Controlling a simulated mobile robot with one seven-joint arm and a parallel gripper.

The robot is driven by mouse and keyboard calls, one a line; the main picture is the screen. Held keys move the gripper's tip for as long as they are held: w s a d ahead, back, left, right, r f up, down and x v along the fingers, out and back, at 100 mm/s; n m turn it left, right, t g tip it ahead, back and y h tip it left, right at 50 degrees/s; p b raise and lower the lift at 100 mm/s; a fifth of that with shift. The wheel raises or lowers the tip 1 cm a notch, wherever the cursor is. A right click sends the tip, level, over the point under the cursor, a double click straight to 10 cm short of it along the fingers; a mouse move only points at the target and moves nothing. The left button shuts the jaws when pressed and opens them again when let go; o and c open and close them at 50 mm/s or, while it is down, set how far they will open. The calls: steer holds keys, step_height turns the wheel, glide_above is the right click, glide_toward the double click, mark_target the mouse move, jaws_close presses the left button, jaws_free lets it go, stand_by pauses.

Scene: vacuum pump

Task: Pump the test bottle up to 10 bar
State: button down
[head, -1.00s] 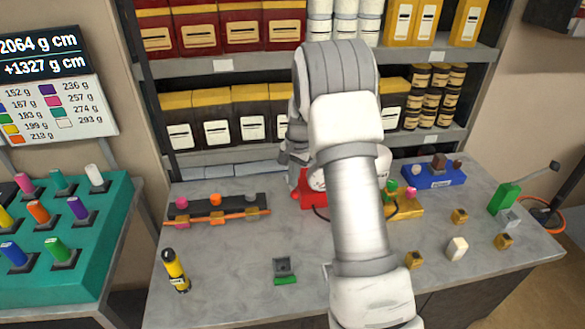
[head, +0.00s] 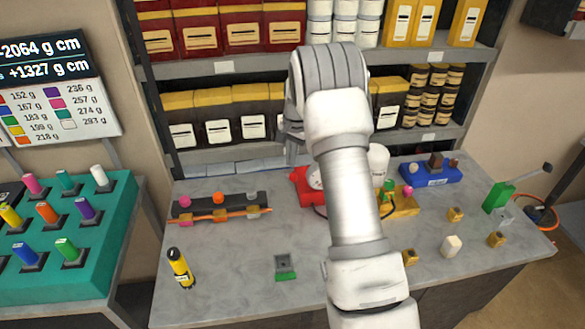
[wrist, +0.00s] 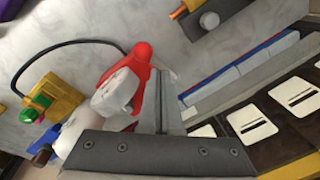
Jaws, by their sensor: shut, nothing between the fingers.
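A red device (head: 301,188) with a round white gauge (head: 314,178) stands on the bench, partly behind my arm. In the wrist view the red body (wrist: 141,72) and the white gauge (wrist: 117,94) lie just left of my fingers. A black hose (wrist: 70,42) runs from it toward a yellow block with a green knob (wrist: 44,102). A white rounded bottle (head: 379,158) stands right of my forearm. My gripper (head: 291,158) is shut and empty, behind and left of the red device; its fingers (wrist: 163,78) show in the wrist view. The gauge reading is too small to tell.
A dark rack (head: 220,206) with coloured knobs stands left of the red device. A blue block (head: 431,175) and a green piece with a lever (head: 499,196) stand at right. Small brass blocks lie front right. Shelves close off the back. The front middle is mostly clear.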

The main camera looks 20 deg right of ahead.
steer(key=shift+w+r, duration=0.15)
steer(key=w+r+p, duration=0.1)
steer(key=r+p, duration=0.1)
steer(key=w+r+p, duration=0.2)
steer(key=shift+w+d, duration=0.1)
steer(key=shift+d, duration=0.3)
stand_by(0.9)
